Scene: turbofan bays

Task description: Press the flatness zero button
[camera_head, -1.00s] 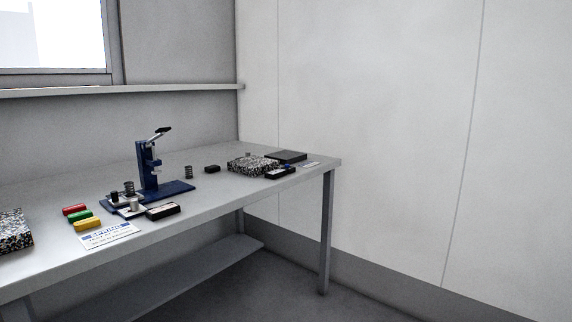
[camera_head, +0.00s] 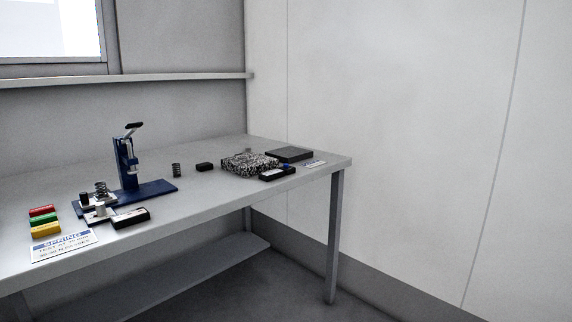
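A speckled granite-like plate (camera_head: 240,166) lies at the right end of the grey bench (camera_head: 212,200), with a small grey piece on top near its back. A small dark box (camera_head: 277,174) with a light face and a blue spot on top (camera_head: 286,167) sits at the plate's front right. It may carry the flatness zero button, but its lettering is too small to read. A similar dark box (camera_head: 131,218) with a light face stands in front of the blue press. My gripper is not in view.
A blue press (camera_head: 127,165) with a lever, coil springs (camera_head: 176,170), a black block (camera_head: 205,167), coloured blocks (camera_head: 43,220) and a spring sign (camera_head: 63,245) are on the bench. Floor right of the bench leg (camera_head: 335,240) is clear.

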